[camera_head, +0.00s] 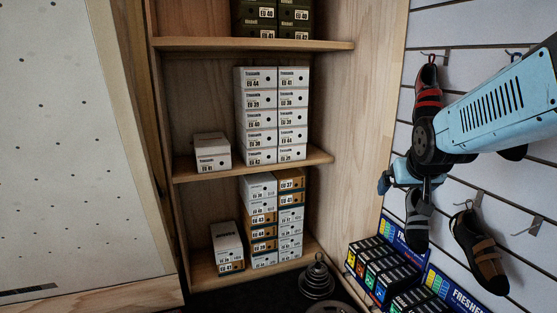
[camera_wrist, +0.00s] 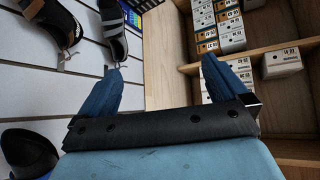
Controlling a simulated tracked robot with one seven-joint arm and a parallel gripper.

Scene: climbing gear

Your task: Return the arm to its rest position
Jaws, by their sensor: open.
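My light blue arm reaches in from the right in the head view, in front of the wall of climbing shoes. My gripper (camera_head: 385,182) is at its end, small and partly hidden by the arm's dark joint. In the wrist view my gripper (camera_wrist: 158,85) shows two blue fingers spread wide apart, with nothing between them. Beyond the fingers are the wooden shelf side and the slatted wall. The gripper appears apart from the shoes and the boxes.
A wooden shelf (camera_head: 255,44) holds stacked white shoe boxes (camera_head: 260,116). Shoes hang on the slatted wall, including a red shoe (camera_head: 428,92) and a brown shoe (camera_head: 478,250) near my arm. Small display boxes (camera_head: 383,272) and dark weights (camera_head: 316,280) stand low. A climbing panel (camera_head: 60,150) is at left.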

